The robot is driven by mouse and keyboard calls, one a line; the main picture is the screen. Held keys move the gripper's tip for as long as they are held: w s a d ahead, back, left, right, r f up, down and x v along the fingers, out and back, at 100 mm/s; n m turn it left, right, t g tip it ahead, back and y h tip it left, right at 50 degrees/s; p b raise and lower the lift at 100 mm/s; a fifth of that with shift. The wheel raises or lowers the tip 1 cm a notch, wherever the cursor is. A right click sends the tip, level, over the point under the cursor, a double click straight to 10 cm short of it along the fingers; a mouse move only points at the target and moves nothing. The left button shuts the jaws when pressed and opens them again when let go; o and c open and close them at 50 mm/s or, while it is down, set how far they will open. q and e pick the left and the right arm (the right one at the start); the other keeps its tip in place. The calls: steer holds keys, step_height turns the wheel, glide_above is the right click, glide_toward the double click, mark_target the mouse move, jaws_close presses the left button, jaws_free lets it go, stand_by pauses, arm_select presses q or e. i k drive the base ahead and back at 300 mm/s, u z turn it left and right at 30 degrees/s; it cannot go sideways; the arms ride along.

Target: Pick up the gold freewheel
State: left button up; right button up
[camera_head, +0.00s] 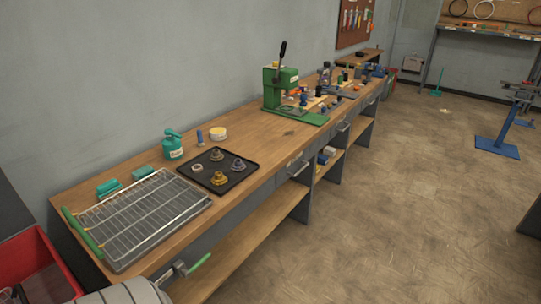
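The gold freewheel (219,178) sits on a black tray (200,172) on the wooden workbench, near the tray's front edge. Two grey metal parts of similar stepped shape stand on the same tray: one (216,154) at the back and one (238,165) at the right. A small pale ring (197,168) lies at the tray's left. Neither of my grippers can be made out in the head view, so nothing is seen touching the freewheel.
A wire rack (150,215) with a green bar lies left of the tray. Behind are a teal can (173,145), a blue cylinder (199,137) and a round tub (218,134). A green press (282,88) stands farther right. A red bin (30,258) is at lower left.

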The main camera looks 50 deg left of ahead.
mark_target(219, 179)
steer(key=z, duration=0.1)
steer(key=i, duration=1.1)
steer(key=u, duration=0.65)
steer(key=i, duration=0.85)
steer(key=u, duration=0.8)
